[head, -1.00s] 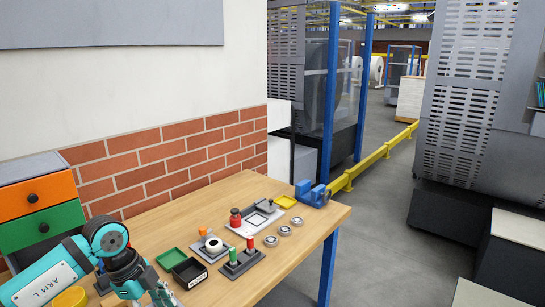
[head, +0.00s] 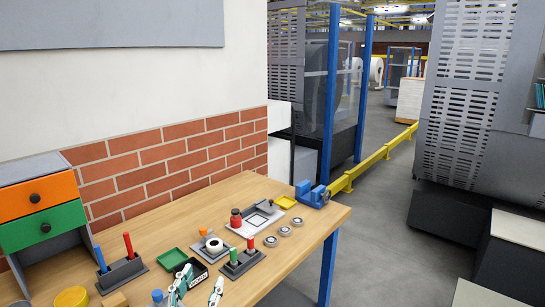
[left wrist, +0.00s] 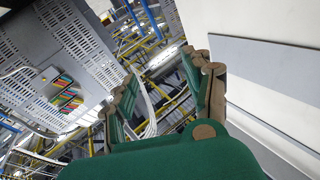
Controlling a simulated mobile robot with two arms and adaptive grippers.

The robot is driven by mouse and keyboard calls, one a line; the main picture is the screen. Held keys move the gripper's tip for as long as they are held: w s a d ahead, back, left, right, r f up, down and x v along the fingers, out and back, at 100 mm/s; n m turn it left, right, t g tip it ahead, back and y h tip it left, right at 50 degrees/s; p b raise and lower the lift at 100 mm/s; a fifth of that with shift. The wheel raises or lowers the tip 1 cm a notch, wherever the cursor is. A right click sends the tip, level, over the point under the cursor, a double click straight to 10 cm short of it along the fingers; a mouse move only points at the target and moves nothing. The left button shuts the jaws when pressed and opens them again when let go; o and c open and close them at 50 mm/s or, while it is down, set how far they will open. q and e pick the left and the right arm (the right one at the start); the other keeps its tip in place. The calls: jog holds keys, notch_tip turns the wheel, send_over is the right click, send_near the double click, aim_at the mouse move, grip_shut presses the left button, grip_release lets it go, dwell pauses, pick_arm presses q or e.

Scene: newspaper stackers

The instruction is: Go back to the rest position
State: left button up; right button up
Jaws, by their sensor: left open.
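My left gripper (head: 198,287) shows at the bottom edge of the head view, with its teal and white fingers apart and pointing up. In the left wrist view its two dark green fingers (left wrist: 163,82) with brown tips are spread, with nothing between them. Behind them are the hall's roof beams, a perforated grey machine panel and a pale wall. The left finger overlaps the small black bin on the workbench (head: 300,240) in the head view. The rest of my left arm is out of the head view. My right gripper is in neither current view.
The bench holds a holder with blue and red pens (head: 123,272), a green tray (head: 172,259), a tape roll (head: 214,245), a red and green stamp holder (head: 241,261), several metal rings, and a blue vise (head: 312,194). A drawer unit (head: 42,205) stands at left.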

pick_arm(q)
jog(key=s+a+f+n+g+y, duration=0.25)
jog(key=s+f+g, duration=0.2)
jog(key=f, duration=0.35)
jog(key=s+a+f+n+g+y, duration=0.1)
jog(key=s+a+f+g+y, duration=0.3)
jog(key=f, duration=0.4)
jog(key=s+f+m+g+h, duration=0.1)
jog(key=s+f+g, duration=0.3)
jog(key=s, duration=0.5)
jog(key=s+f+m+g+h, duration=0.1)
jog(key=s+f+g, duration=0.25)
jog(key=s, duration=0.55)
notch_tip(320, 180, down, 25)
jog(key=s+a+f+g, duration=0.2)
jog(key=s+f, duration=1.6)
jog(key=shift+a+f, duration=0.15)
jog(key=shift+a, duration=0.25)
